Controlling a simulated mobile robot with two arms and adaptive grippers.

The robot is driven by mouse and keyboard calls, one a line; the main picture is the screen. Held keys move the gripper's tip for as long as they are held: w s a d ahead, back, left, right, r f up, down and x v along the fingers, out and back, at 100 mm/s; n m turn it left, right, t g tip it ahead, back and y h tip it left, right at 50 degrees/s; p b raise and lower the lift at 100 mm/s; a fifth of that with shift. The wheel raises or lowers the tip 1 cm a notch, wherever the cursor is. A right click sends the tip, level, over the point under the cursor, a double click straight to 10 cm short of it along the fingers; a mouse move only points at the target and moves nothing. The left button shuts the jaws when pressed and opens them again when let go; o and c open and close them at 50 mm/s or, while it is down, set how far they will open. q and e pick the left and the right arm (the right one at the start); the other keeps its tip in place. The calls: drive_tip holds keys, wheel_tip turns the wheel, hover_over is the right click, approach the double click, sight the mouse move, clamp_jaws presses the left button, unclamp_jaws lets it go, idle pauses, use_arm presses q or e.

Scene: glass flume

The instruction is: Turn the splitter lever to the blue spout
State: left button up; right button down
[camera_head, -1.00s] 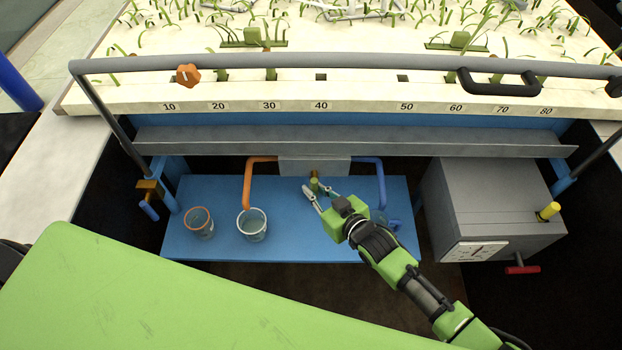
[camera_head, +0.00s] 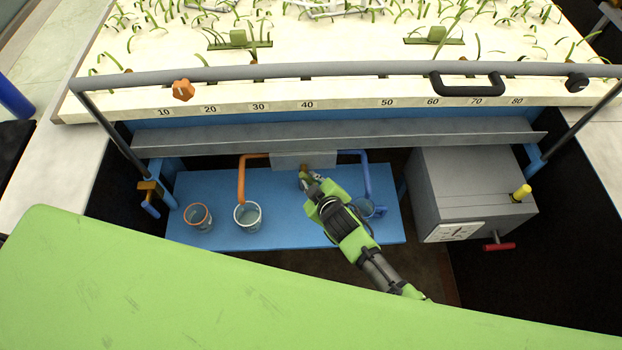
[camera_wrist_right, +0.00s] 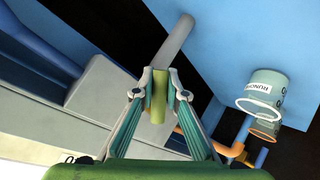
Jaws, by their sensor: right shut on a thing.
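The splitter box (camera_head: 303,160) is a grey block under the metal ledge. An orange spout (camera_head: 241,180) leaves its left side and a blue spout (camera_head: 367,178) its right. My right gripper (camera_head: 308,178) is at the front of the box, between the spouts. In the right wrist view its fingers (camera_wrist_right: 159,96) are shut on the green grip of the splitter lever (camera_wrist_right: 158,85). In the head view the gripper hides most of the lever, so its exact angle is hard to tell. My left gripper is not in view.
An orange-rimmed cup (camera_head: 198,218) and a clear cup (camera_head: 248,217) stand on the blue shelf (camera_head: 290,236). A blue cup (camera_head: 364,208) is close to the right of my wrist. A grey box (camera_head: 470,190) stands further right. A rail (camera_head: 350,70) crosses above.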

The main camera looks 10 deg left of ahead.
idle(0.4)
drive_tip(key=c, duration=2)
unclamp_jaws()
drive_tip(key=shift+r, duration=0.1)
drive_tip(key=shift+v, duration=3.9)
drive_tip(key=shift+s, duration=0.1)
